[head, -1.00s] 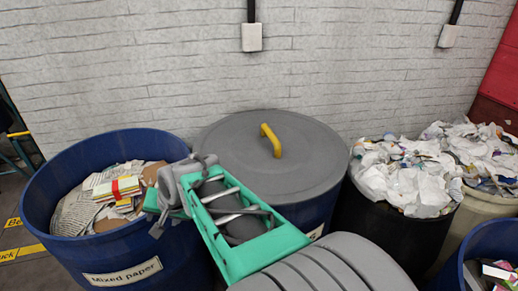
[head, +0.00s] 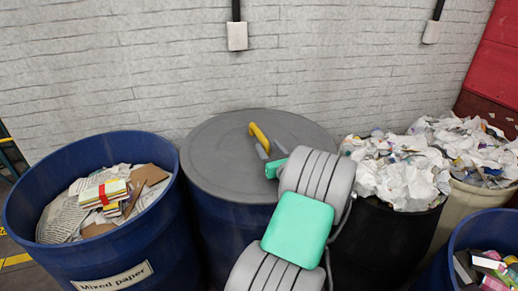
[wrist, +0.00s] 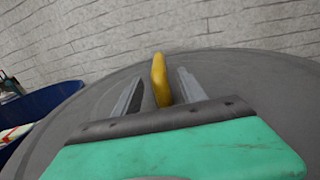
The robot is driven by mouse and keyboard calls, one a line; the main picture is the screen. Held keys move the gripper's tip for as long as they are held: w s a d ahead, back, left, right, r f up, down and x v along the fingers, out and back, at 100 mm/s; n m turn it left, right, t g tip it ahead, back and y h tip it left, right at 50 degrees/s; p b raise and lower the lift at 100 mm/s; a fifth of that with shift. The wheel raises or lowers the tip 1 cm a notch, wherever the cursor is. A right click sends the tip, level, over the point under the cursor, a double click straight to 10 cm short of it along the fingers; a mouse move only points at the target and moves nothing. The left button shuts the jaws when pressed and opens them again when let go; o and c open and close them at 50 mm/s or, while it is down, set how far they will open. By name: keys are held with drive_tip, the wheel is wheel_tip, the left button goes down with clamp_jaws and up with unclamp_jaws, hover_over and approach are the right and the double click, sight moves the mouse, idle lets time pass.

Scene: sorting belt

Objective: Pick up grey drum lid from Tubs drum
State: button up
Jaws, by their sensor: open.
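The grey drum lid (head: 215,150) lies flat on top of a blue drum (head: 225,225) in the middle of the head view. It has a yellow handle (head: 259,135) standing up from it. In the wrist view the lid (wrist: 240,80) fills most of the picture, with the handle (wrist: 160,78) near the centre. My gripper (head: 268,152) is open over the lid. In the wrist view its fingers (wrist: 158,92) stand to the left and right of the handle, with gaps on both sides. I cannot tell whether the fingertips reach past the handle. My arm hides the lid's right front part.
A blue Mixed paper drum (head: 140,255) stands at left, holding paper and card. A black drum (head: 385,235) with crumpled white paper (head: 400,170) stands close at right. Another blue drum (head: 470,235) is at the right front. A brick wall (head: 120,60) rises behind.

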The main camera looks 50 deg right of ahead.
sight(261, 136)
drive_tip(key=x, duration=0.5)
drive_tip(key=p+x, duration=0.1)
drive_tip(key=x, duration=0.1)
drive_tip(key=shift+w+r, duration=0.2)
drive_tip(key=shift+r, duration=0.05)
clamp_jaws()
idle(0.9)
drive_tip(key=shift+r, duration=0.25)
